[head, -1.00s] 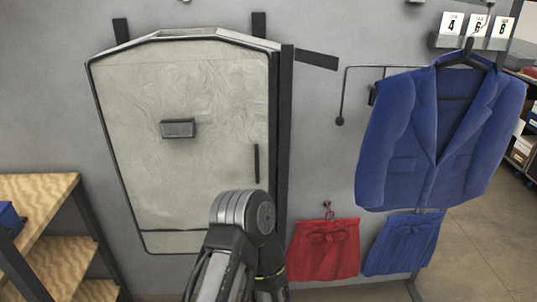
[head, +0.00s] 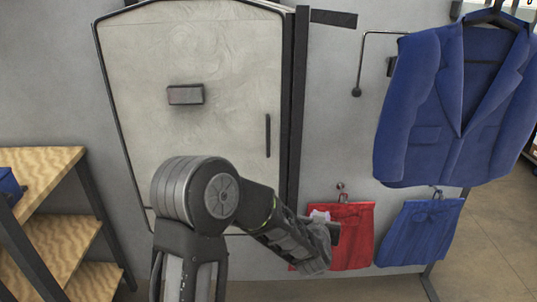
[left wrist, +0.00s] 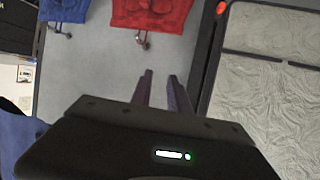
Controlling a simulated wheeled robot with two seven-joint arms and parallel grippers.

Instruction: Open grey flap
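The grey flap (head: 190,70) is a large pale panel with black edging on the grey wall. It looks shut. A slim black upright handle (head: 268,135) is near its right edge, and a small dark block (head: 185,95) is on its face. My left arm crosses in front of its lower part. My left gripper (head: 330,230) is right of the flap, in front of the red shorts, clear of the handle. In the left wrist view its two fingers (left wrist: 160,76) stand apart with nothing between them. That view shows the flap (left wrist: 265,90) at right. My right gripper is out of view.
Red shorts (head: 352,228) and blue shorts (head: 420,230) hang low on the wall, right of the flap. A blue jacket (head: 450,105) hangs above them. A thin black hook rod (head: 360,60) juts out near the jacket. A wooden shelf unit (head: 60,230) stands at left.

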